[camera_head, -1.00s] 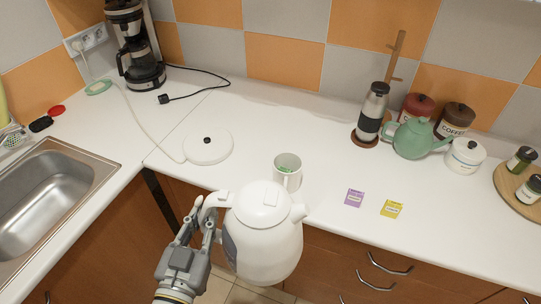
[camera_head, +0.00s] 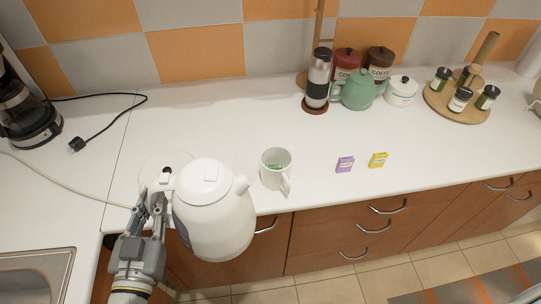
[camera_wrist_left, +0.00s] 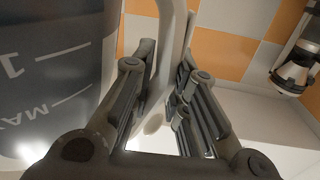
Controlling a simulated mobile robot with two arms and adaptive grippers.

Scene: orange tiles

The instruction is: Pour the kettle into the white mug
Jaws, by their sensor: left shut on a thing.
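The white kettle (camera_head: 215,215) is in my left gripper (camera_head: 153,205), which is shut on its handle. The kettle looks upright, in front of the counter edge, with its spout toward the right and the mug. In the left wrist view the fingers (camera_wrist_left: 160,95) close around the white handle (camera_wrist_left: 172,40), and the kettle's grey level window (camera_wrist_left: 50,80) fills the left. The white mug (camera_head: 268,180) stands on the counter just right of the kettle, apart from it. Something green (camera_head: 274,166) lies inside the mug. My right gripper is out of view.
The kettle's base (camera_head: 165,160) is partly hidden behind the kettle. A purple packet (camera_head: 345,164) and a yellow packet (camera_head: 378,160) lie right of the mug. A French press (camera_head: 318,80), green teapot (camera_head: 358,90) and canisters stand at the back. A coffee maker (camera_head: 28,110) is far left.

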